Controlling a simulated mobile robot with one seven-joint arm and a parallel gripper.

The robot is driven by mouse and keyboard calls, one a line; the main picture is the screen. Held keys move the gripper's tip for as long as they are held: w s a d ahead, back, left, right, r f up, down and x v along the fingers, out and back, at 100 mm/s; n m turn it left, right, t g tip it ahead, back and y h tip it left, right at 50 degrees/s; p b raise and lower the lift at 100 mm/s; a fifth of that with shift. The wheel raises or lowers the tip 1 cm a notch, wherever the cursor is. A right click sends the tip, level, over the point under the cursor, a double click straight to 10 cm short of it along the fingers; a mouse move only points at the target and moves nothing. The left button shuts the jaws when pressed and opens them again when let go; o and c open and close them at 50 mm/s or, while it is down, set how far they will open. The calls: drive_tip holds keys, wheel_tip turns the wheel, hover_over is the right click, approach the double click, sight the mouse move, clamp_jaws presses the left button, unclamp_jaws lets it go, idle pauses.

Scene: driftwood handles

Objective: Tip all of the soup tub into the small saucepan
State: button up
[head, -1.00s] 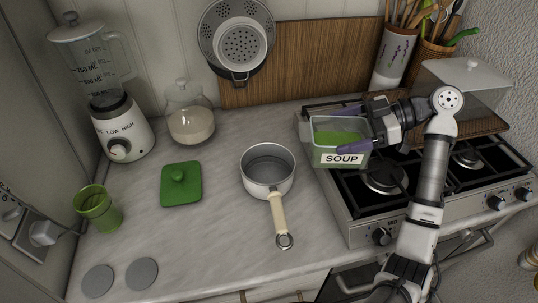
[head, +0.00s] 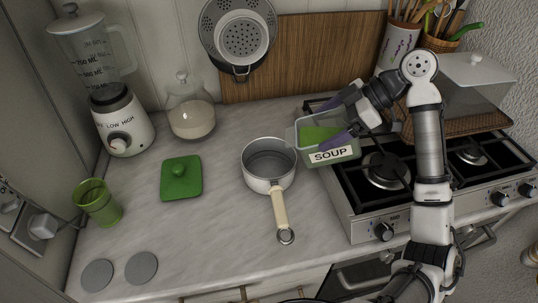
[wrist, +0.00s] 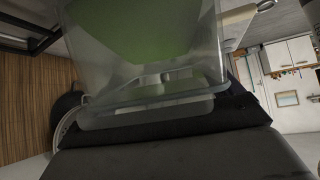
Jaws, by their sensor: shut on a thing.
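The soup tub (head: 331,155), a clear box with green soup (head: 318,136) and a SOUP label, is held over the left edge of the stove, tilted a little toward the left. My gripper (head: 340,122) is shut on it, with a purple finger on each side. The tub also fills the top of the wrist view (wrist: 150,75), with the green soup inside. The small saucepan (head: 268,181) stands upright on the counter just left of the tub, its cream handle toward the front. Its visible inside looks grey and empty.
A green lid (head: 181,183) lies left of the saucepan. A glass jar (head: 190,115), a blender (head: 121,125) and a green cup (head: 98,203) stand further left. The stove (head: 395,215) is under my arm.

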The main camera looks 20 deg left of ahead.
sight(292, 134)
drive_tip(key=shift+s+a+r+t+h, duration=0.2)
drive_tip(key=shift+a+r+h, duration=0.1)
drive_tip(key=shift+a+h, duration=0.25)
drive_tip(key=shift+s+a+r+t+h, duration=0.2)
drive_tip(key=shift+a+r+h, duration=0.2)
drive_tip(key=shift+a, duration=0.2)
drive_tip(key=shift+s+a+r+t+h, duration=0.1)
drive_tip(key=shift+s+a+r+h, duration=0.15)
drive_tip(key=shift+a+h, duration=0.3)
drive_tip(key=shift+s+a+f+h, duration=0.1)
drive_tip(key=shift+a+f+h, duration=0.15)
drive_tip(key=shift+a, duration=0.2)
drive_tip(key=shift+a+f+t+h, duration=0.1)
drive_tip(key=shift+a+t+h, duration=0.1)
drive_tip(key=shift+t+h, duration=0.15)
drive_tip(key=shift+s+a+f+t+h+b, duration=0.25)
drive_tip(key=shift+a+f+h+b, duration=0.25)
drive_tip(key=shift+h+b, duration=0.5)
drive_tip(key=shift+s+a+r+h, duration=0.1)
drive_tip(key=shift+a+r+h, duration=0.25)
drive_tip(key=shift+h, duration=0.35)
drive_tip(key=shift+s+a+f+t+h+b, duration=0.2)
drive_tip(key=shift+a+f+t+h+b, duration=0.4)
drive_tip(key=shift+h+b, duration=0.5)
drive_tip(key=a, duration=0.1)
drive_tip(key=a+h, duration=0.1)
drive_tip(key=s+h, duration=0.1)
drive_tip(key=shift+a+r+t, duration=0.25)
drive_tip(key=shift+a+t, duration=0.15)
